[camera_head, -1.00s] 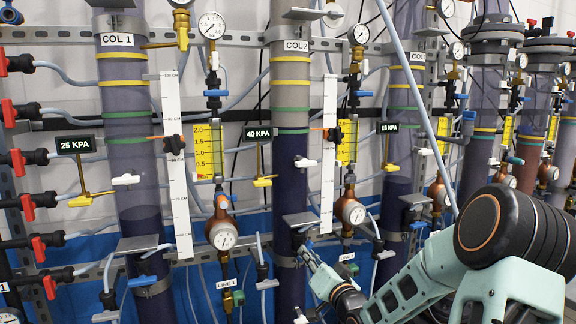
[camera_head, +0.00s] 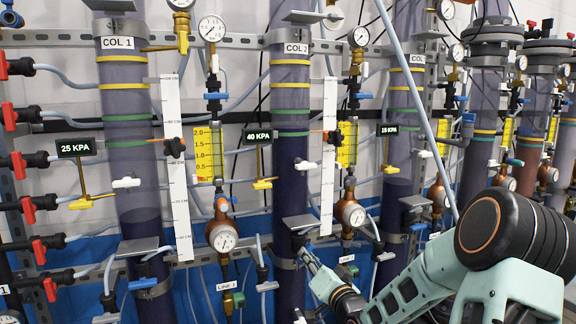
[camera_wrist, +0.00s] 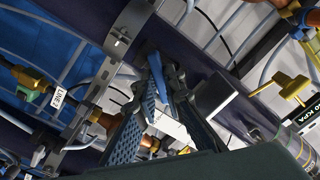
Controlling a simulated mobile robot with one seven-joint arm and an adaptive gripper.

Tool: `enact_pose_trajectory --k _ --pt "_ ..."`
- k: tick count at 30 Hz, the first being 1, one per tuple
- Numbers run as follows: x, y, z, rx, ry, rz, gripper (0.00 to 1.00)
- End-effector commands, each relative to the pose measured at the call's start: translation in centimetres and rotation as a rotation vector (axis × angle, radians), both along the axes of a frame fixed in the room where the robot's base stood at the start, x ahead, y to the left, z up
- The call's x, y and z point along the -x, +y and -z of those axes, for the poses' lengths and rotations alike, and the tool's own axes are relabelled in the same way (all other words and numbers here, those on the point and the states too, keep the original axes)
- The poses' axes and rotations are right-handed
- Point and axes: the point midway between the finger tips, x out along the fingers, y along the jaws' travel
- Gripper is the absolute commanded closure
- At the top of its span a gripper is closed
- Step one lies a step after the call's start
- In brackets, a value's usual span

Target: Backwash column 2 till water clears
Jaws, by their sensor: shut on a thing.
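Column 2 (camera_head: 291,205), labelled COL 2, is a clear upright tube with yellow and green bands. Its contents look dark purple below the green bands and paler above. The readout beside it (camera_head: 257,136) shows 40 KPA. A yellow-backed scale (camera_head: 347,142) and a pressure gauge (camera_head: 350,213) stand to its right. My gripper (camera_head: 309,258) is low at column 2, just under its grey bracket. In the wrist view, my gripper (camera_wrist: 163,85) is shut on a blue valve handle (camera_wrist: 157,76), with a white part between the fingers. The handle's valve body is mostly hidden.
Column 1 (camera_head: 134,180) stands to the left, with red-handled valves (camera_head: 17,163) at the far left. Grey brackets (camera_head: 303,223), hoses, and a labelled line valve (camera_head: 239,298) crowd the space near my gripper. More columns stand to the right.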

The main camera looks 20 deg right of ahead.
Motion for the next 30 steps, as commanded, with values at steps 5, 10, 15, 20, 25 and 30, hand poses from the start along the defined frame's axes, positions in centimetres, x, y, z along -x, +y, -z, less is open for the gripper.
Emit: enact_pose_trajectory --k 5,10,15,20,25,30 --pt "0.06 -0.01 -0.12 -0.108 0.009 0.0 1.0" --pt "0.06 -0.03 0.02 -0.177 0.01 0.0 1.0" --pt "0.05 -0.02 0.15 -0.191 0.011 0.0 1.0" --pt "0.05 -0.02 0.15 -0.19 0.011 0.0 1.0" --pt "0.06 -0.03 -0.05 -0.247 0.013 0.001 1.0" --pt "0.06 0.0 -0.13 -0.353 0.017 0.001 1.0"
